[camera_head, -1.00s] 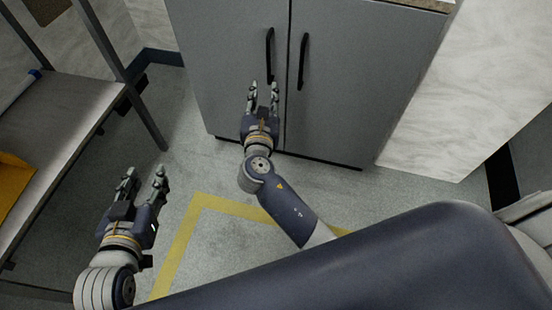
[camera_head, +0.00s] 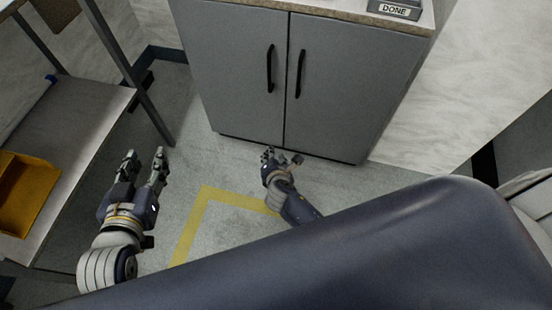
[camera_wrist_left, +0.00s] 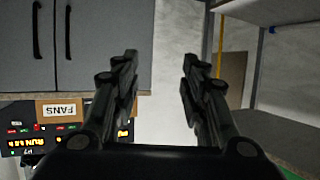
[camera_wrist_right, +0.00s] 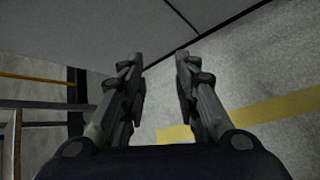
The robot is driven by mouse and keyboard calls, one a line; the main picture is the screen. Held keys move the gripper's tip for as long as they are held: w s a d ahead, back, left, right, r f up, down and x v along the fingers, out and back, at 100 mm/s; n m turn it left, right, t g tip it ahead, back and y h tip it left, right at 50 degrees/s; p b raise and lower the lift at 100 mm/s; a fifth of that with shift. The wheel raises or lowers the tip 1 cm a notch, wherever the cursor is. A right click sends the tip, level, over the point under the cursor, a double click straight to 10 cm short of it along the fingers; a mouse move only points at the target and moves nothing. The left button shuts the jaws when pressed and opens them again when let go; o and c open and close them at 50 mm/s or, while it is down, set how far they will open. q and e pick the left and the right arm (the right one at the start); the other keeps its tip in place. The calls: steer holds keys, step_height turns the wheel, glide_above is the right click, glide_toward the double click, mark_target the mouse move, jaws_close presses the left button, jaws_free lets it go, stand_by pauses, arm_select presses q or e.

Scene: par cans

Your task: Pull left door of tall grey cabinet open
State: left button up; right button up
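The tall grey cabinet (camera_head: 350,95) stands at the top middle of the head view, with both doors shut. Its left door (camera_head: 225,70) has a black vertical handle (camera_head: 270,68) near the centre seam. The right door has a matching handle (camera_head: 300,73). My right gripper (camera_head: 282,155) is open and empty, low in front of the cabinet's base, well below the handles. In the right wrist view its fingers (camera_wrist_right: 158,60) are apart over the floor. My left gripper (camera_head: 145,155) is open and empty, left of the cabinet and clear of it; its fingers (camera_wrist_left: 160,58) show apart.
A metal shelf rack (camera_head: 95,105) with a yellow bin (camera_head: 22,195) stands at the left. A box marked DONE (camera_head: 395,9) sits on the cabinet top. Yellow tape (camera_head: 195,220) marks the floor, which is clear in front of the cabinet.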

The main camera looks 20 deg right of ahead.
steer(key=shift+s+d+f+m+g+p, duration=0.1)
steer(key=shift+s+f+m+g+p, duration=0.2)
steer(key=shift+s+f+m, duration=0.35)
steer(key=shift+s, duration=0.15)
